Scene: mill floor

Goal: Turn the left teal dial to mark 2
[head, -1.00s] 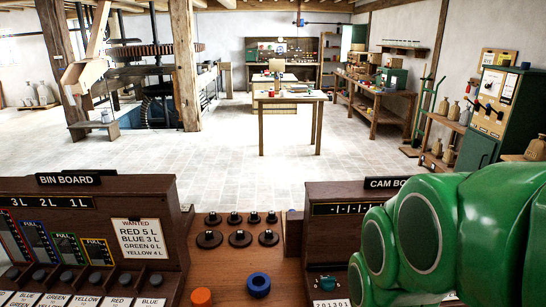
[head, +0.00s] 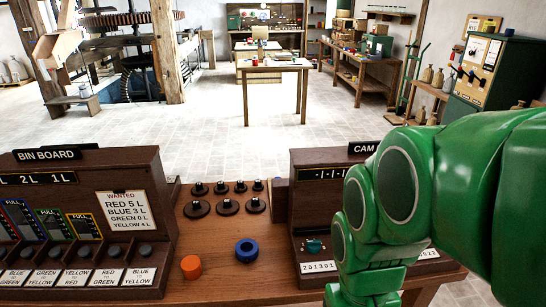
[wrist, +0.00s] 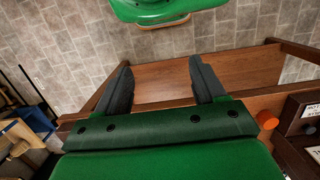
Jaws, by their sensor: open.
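The left teal dial (head: 314,245) sits on the cam board (head: 304,190), above a white number strip (head: 319,267). The dial is small in the head view, so its pointed mark cannot be read. My green arm covers the middle and right of this board, and any other dial there is hidden. My gripper (wrist: 160,68) is open and empty in the wrist view, its two dark fingers spread above a brown wooden surface. No dial shows between the fingers. The fingers cannot be made out in the head view.
The bin board (head: 83,220) stands at left. Between the boards are several black knobs, an orange cylinder (head: 190,267) and a blue ring (head: 246,250) on the wooden bench (head: 215,283). Open tiled floor (head: 190,130) lies beyond, with a table (head: 275,66).

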